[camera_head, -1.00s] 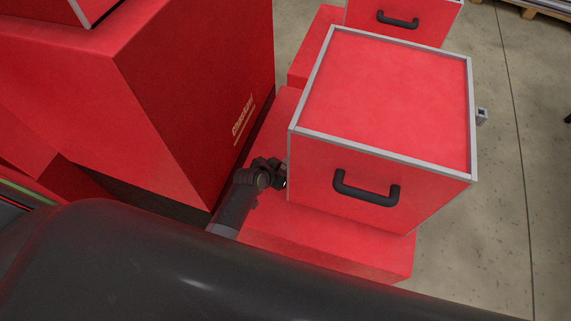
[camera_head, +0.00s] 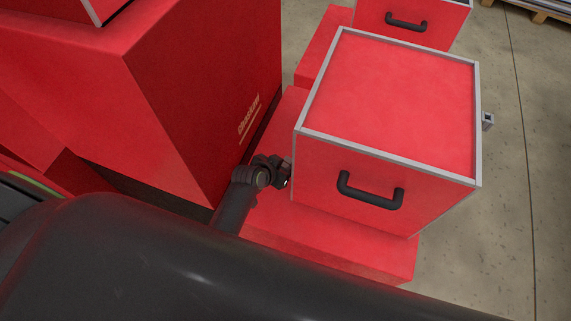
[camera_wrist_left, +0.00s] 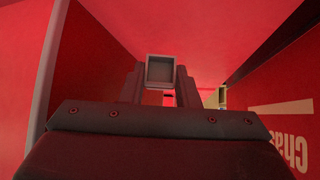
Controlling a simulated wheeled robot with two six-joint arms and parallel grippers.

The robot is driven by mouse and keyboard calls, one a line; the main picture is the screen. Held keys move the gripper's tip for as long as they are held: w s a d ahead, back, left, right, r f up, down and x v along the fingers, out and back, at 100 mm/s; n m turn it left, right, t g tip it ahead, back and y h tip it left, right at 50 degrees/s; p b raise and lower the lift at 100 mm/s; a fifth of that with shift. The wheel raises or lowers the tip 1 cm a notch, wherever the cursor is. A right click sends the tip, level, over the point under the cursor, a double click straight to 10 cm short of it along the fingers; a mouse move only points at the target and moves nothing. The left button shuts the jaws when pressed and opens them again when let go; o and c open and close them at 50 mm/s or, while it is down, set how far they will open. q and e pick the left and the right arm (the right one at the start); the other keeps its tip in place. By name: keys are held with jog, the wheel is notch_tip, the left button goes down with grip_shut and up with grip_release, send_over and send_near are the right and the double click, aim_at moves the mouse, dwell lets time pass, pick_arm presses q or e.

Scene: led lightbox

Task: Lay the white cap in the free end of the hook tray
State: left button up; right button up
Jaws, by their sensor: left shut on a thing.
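My left gripper (camera_head: 286,178) is low beside the left face of a red box with grey edging. In the left wrist view its two fingers (camera_wrist_left: 160,85) are shut on a small, square, hollow-looking pale grey piece, which looks like the white cap (camera_wrist_left: 160,70). Red light and shade tint it. In the head view the held piece is hardly visible, with only a tiny bright spot at the fingertips. The hook tray is not recognisable in any view. My right gripper is not in view.
The grey-edged red box (camera_head: 390,100) has a black handle (camera_head: 370,190) and stands on a red base (camera_head: 330,245). A large red block (camera_head: 190,110) stands left, leaving a narrow gap around my left arm. Another red box (camera_head: 425,15) stands behind.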

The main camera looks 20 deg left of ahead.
pick_arm(q)
jog(key=s+a, duration=0.1)
jog(key=s, duration=0.4)
jog(key=s+a+b, duration=0.1)
jog(key=s+a, duration=0.1)
jog(key=s, duration=0.3)
jog(key=s+a, duration=0.2)
jog(key=s, duration=0.3)
jog(key=shift+s+b, duration=0.25)
jog(key=shift+b, duration=0.05)
jog(key=w+d+r, duration=0.2)
jog(key=w+r, duration=0.9)
jog(key=r, duration=0.3)
notch_tip(320, 180, up, 18)
jog(key=a+n+y, duration=0.1)
jog(key=n+y, duration=0.1)
jog(key=n, duration=0.1)
jog(key=shift+w+f+n+y+p, duration=0.2)
jog(key=shift+w+n+y+p, duration=0.1)
jog(key=shift+y, duration=0.1)
jog(key=shift+a, duration=0.1)
